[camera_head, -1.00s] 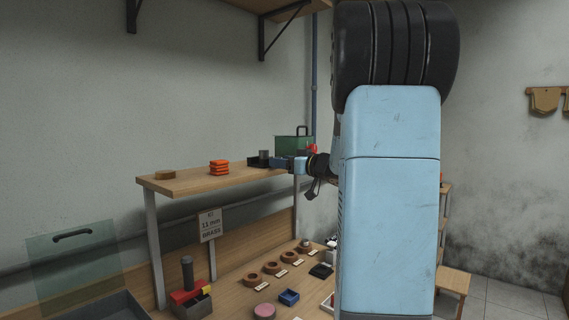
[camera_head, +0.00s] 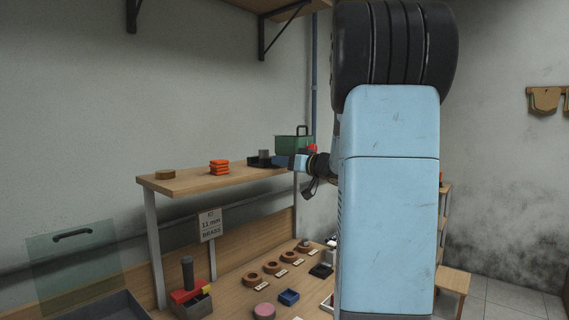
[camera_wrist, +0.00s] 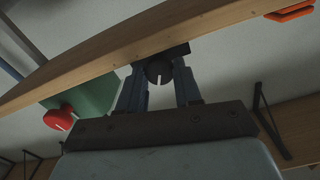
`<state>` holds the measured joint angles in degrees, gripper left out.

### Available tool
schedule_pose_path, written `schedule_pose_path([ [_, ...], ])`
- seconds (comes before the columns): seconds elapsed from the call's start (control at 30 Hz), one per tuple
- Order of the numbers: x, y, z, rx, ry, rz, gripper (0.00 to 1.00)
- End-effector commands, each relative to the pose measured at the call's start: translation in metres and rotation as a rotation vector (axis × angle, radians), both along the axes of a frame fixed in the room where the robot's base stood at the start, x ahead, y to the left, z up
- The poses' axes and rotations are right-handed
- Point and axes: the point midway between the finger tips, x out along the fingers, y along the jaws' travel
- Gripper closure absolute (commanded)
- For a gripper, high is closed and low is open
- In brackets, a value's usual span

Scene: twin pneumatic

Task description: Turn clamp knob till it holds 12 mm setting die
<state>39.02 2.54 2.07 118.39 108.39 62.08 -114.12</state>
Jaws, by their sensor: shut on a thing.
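My gripper (camera_wrist: 160,78) is shut on a dark round knob (camera_wrist: 159,70) with a pale slot, between its two blue-grey fingers in the wrist view. In the head view my gripper (camera_head: 279,161) is at the right end of the raised wooden shelf, beside a dark clamp-like block (camera_head: 256,161). A small grey cylinder (camera_head: 264,154) stands at this block; I cannot tell whether it is the die or whether it is gripped. The knob is hidden by my gripper in the head view.
A green box with a handle (camera_head: 291,143) and a red part (camera_wrist: 60,119) are close by my gripper. Orange blocks (camera_head: 219,167) and a brown disc (camera_head: 165,175) are on the shelf (camera_head: 190,184). Rings and trays fill the bench below.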

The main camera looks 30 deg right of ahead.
Motion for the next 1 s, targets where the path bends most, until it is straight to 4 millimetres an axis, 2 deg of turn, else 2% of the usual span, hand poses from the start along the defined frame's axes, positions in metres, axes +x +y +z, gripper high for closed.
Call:
schedule_pose_path([
  [0.2,0.0001,-0.0014,0.0002,0.069,0.024,-0.002,0.97],
  [0.47,0.0,-0.0018,0.0004,0.07,0.025,-0.003,0.97],
  [0.5,0.0,-0.0018,0.0004,0.07,0.025,-0.003,0.63],
  [0.73,0.0001,-0.0011,0.0002,0.07,0.025,-0.002,0.42],
  [1.0,-0.0011,-0.0013,0.0001,0.069,0.025,-0.001,0.42],
])
